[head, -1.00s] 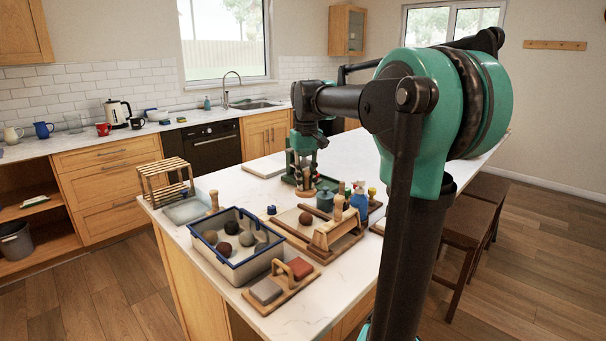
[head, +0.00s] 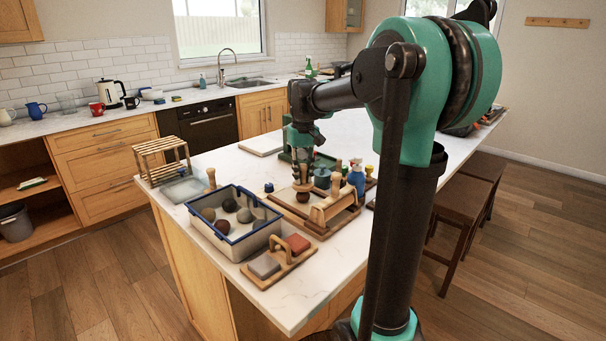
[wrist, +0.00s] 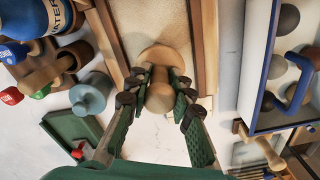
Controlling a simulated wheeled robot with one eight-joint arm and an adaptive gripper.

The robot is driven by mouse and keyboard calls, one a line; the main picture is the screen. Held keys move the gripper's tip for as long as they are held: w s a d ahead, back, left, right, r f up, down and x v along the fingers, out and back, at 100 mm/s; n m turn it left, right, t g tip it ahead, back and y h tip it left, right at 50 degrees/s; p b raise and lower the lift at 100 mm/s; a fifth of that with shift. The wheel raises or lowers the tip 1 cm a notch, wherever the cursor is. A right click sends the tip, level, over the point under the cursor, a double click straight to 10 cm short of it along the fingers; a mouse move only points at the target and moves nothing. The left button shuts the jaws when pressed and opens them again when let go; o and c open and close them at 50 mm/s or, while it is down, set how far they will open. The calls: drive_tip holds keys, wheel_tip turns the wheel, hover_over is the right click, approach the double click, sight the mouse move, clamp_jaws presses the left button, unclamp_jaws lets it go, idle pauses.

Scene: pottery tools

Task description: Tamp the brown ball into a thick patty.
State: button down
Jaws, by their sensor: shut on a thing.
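The brown ball (head: 303,197) sits on the pale wood-edged board (head: 283,196) on the island. My gripper (head: 301,172) is above it, fingers pointing down. In the wrist view, my gripper (wrist: 160,88) is shut on the handle of a wooden tamper (wrist: 163,56) with a round, wider disc at its foot. In the head view the tamper's disc (head: 303,187) is just over the ball; I cannot tell whether they touch. The ball still looks rounded. In the wrist view the disc and handle hide it.
A blue-rimmed tub (head: 237,246) with several clay balls stands left of the board. A small block stand (head: 285,268) lies in front.

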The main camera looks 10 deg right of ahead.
drive_tip(key=shift+f, duration=0.65)
idle(0.3)
drive_tip(key=shift+r, duration=0.15)
drive_tip(key=shift+r, duration=0.8)
drive_tip(key=shift+f, duration=1)
idle(0.6)
drive_tip(key=shift+r, duration=0.9)
drive_tip(key=shift+f, duration=0.95)
idle(0.4)
drive_tip(key=shift+r, duration=0.85)
drive_tip(key=shift+f, duration=0.95)
idle(0.3)
